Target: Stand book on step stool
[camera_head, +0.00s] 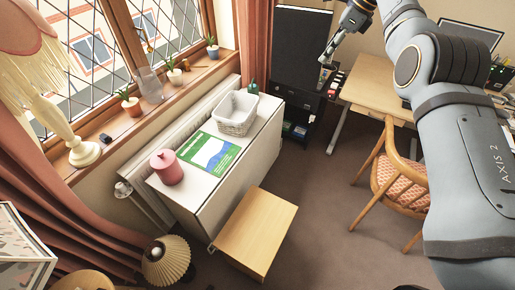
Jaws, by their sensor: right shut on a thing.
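My right arm comes in from the right, and its gripper (329,58) is at the top, small in the picture. It is shut at the right edge of a large dark upright slab with a pale top edge, which looks like the book (300,48); the grip itself is hard to make out. The step stool (255,235) has a plain light wooden top, bare, and stands on the floor at the lower middle, far below and left of the gripper. My left gripper is not in view.
A white cabinet (240,170) beside the stool bears a green-blue flat print (208,152), a pink canister (167,167) and a white basket (237,112). A wooden chair (400,190) and desk (370,92) stand right. Brown floor (320,220) between stool and chair is clear.

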